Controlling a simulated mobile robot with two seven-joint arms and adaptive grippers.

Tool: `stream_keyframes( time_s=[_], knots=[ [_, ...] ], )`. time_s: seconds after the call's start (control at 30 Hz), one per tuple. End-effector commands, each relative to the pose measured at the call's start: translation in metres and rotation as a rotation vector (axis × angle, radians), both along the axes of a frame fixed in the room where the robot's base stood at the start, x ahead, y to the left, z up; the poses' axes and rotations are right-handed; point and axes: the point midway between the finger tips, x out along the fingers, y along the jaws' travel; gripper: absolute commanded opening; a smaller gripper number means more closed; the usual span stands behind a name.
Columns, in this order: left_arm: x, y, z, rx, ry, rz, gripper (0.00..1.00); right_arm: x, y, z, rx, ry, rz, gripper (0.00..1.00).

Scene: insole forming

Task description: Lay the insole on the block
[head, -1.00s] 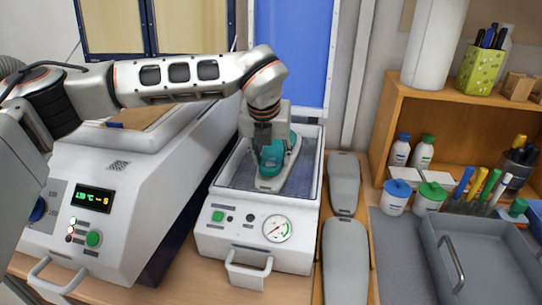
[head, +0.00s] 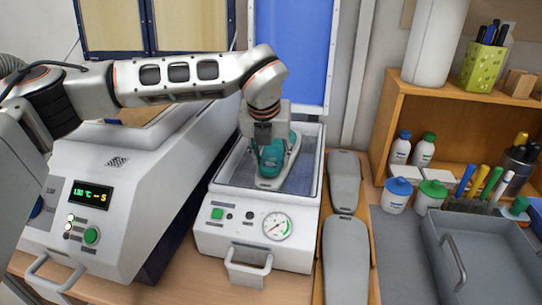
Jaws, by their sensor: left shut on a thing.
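The teal insole (head: 272,165) is at the light grey block (head: 270,184), which stands in the open tray of the white press (head: 210,240) in the middle. My left gripper (head: 266,160) reaches down over the block from above and is shut on the insole. The gripper hides part of the insole. I cannot tell whether the insole lies fully against the block or is a little above it. My right gripper is not in view.
A larger white machine (head: 130,215) with a lit display stands at the left. Grey insole-shaped pieces (head: 345,255) lie right of the press. A grey tray (head: 490,270) and a wooden shelf (head: 385,110) with bottles and pens are at the right.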

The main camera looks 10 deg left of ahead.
Motion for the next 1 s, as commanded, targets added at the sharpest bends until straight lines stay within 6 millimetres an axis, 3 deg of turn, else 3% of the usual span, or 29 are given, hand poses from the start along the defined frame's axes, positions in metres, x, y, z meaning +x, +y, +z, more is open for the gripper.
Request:
stream_keyframes(
  time_s=[0.13,0.17,0.2,0.23,0.67,1.0],
  knots=[
    [0.0,0.0,0.0,0.0,0.0,0.0,0.29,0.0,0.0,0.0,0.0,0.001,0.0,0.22],
    [0.0,0.0,0.0,0.0,0.0,0.0,0.5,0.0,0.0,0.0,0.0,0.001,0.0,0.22],
    [0.0,0.0,0.0,0.0,0.0,0.0,0.6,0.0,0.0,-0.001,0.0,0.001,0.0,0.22],
    [0.0,0.0,0.0,0.0,0.0,0.0,0.61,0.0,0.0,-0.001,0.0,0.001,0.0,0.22],
    [-0.002,0.0,0.007,-0.001,-0.002,0.0,0.61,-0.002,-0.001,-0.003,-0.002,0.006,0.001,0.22],
    [-0.027,-0.001,0.065,0.0,-0.003,-0.001,0.61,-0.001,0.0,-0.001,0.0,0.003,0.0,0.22]
  ],
)
